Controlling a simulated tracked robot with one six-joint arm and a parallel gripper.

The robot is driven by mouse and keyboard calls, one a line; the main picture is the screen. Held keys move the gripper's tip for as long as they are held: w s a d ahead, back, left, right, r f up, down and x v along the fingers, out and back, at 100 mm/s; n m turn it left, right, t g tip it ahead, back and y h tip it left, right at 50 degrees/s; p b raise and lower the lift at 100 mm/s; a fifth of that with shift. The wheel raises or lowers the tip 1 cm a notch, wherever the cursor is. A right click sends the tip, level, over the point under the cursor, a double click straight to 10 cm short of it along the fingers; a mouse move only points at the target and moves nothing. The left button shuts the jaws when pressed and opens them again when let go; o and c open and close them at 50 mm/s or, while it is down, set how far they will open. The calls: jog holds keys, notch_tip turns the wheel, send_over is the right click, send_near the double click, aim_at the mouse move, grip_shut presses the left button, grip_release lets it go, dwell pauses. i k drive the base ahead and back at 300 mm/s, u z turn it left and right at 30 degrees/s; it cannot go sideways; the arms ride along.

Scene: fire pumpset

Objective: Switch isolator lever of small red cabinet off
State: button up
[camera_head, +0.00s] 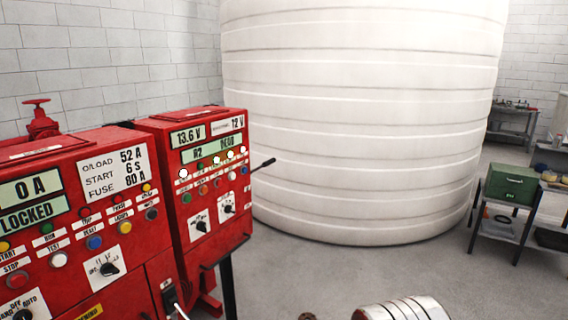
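The small red cabinet (219,150) stands left of centre, just behind and to the right of a larger red cabinet (105,200). Its front has two displays, rows of lamps and buttons, and two black rotary knobs on white plates. A black lever (263,164) sticks out from its right side, pointing right and slightly up. Whether this position is on or off cannot be read. Another dark handle (170,297) sits low on the larger cabinet, partly cut off by the bottom edge. My gripper is not visible.
A huge white ribbed tank (360,120) stands behind the cabinets. A black leg (228,285) supports the small cabinet. A green box (511,184) sits on a dark stand at the right. A silver ribbed part shows at the bottom edge. Grey floor is clear between cabinet and stand.

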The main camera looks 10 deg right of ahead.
aim_at(271, 161)
jog(key=u, duration=0.55)
jog(key=i, duration=1.4)
